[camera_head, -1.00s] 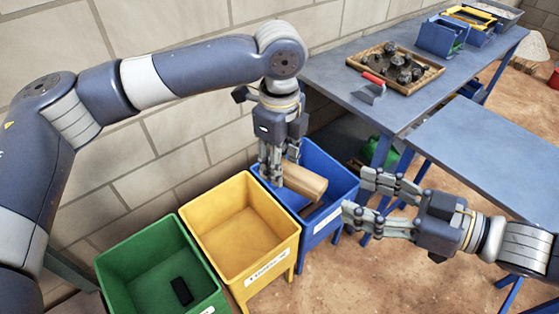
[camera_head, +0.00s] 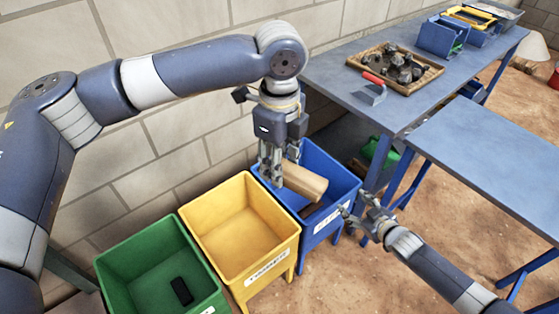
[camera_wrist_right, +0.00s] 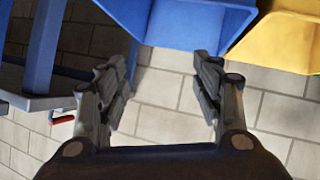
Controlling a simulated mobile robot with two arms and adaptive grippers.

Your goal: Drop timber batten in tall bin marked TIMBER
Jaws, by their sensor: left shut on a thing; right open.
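The timber batten (camera_head: 306,182) is a short pale wooden block. My left gripper (camera_head: 276,172) is shut on it, pointing down, and holds it over the near left part of the blue bin. The tall yellow bin (camera_head: 211,245), whose front label appears to read TIMBER, stands just left of the blue bin and looks empty inside. It also shows in the right wrist view (camera_wrist_right: 283,42). My right gripper (camera_head: 361,220) is beside the blue bin's right front corner; in the right wrist view its fingers (camera_wrist_right: 165,85) are apart with nothing between them.
The blue bin (camera_head: 325,226) has a label I cannot read clearly. A green bin (camera_head: 150,262) at the left holds a small black object (camera_head: 181,290). A blue table (camera_head: 415,95) bears a tray of dark rocks (camera_head: 432,72) and a red-handled trowel (camera_head: 373,90).

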